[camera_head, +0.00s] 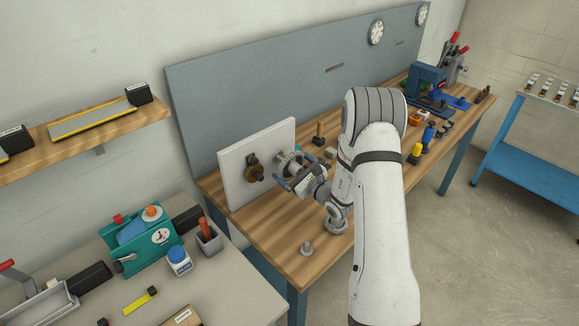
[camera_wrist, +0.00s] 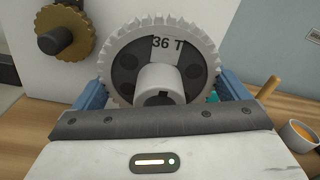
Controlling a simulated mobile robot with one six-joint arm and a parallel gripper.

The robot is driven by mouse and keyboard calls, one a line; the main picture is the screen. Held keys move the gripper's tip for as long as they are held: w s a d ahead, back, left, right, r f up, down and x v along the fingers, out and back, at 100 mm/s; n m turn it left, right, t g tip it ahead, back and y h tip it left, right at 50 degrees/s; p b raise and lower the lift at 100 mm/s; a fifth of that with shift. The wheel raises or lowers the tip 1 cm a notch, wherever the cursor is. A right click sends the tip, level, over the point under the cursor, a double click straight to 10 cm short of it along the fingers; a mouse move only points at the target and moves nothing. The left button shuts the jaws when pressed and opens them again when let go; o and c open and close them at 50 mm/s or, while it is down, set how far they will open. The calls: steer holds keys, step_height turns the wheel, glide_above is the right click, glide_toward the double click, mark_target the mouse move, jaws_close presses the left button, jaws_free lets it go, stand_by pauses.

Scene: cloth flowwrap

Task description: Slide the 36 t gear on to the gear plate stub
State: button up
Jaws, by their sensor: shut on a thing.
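The 36 t gear (camera_wrist: 196,45) is pale grey, with "36 T" on its face and a hub with a dark keyed bore towards my wrist. It also shows in the head view (camera_head: 291,161), close in front of the white gear plate (camera_head: 233,173). My gripper (camera_head: 292,178) is shut on the gear, with its blue fingers on either side of it in the wrist view (camera_wrist: 160,88). A brass gear (camera_wrist: 67,32) sits on a dark shaft on the plate, left of the held gear.
The plate stands on a wooden bench (camera_head: 275,255). A small grey part (camera_head: 306,248) lies near the front edge, and a toothed grey part (camera_head: 336,227) lies beside my arm. A wooden-handled tool (camera_head: 318,134) and an orange-filled cup (camera_wrist: 299,135) are to the right.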

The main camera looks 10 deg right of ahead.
steer(key=shift+v, duration=1)
steer(key=shift+r+m+g+h+p, duration=0.15)
steer(key=shift+m+g+h+p, duration=0.2)
steer(key=shift+p, duration=0.5)
steer(key=shift+r+b+x, duration=0.15)
steer(key=shift+b+x, duration=0.6)
steer(key=shift+x, duration=0.7)
steer(key=shift+r+b+x, duration=0.1)
steer(key=shift+b+x, duration=0.6)
steer(key=shift+x, duration=0.75)
steer(key=o, duration=0.7)
steer(key=shift+a+r, duration=0.1)
steer(key=shift+s, duration=0.1)
steer(key=shift+s, duration=0.15)
steer(key=b+v, duration=0.2)
steer(key=v, duration=0.5)
steer(key=shift+s+d, duration=0.25)
steer(key=shift+d, duration=0.1)
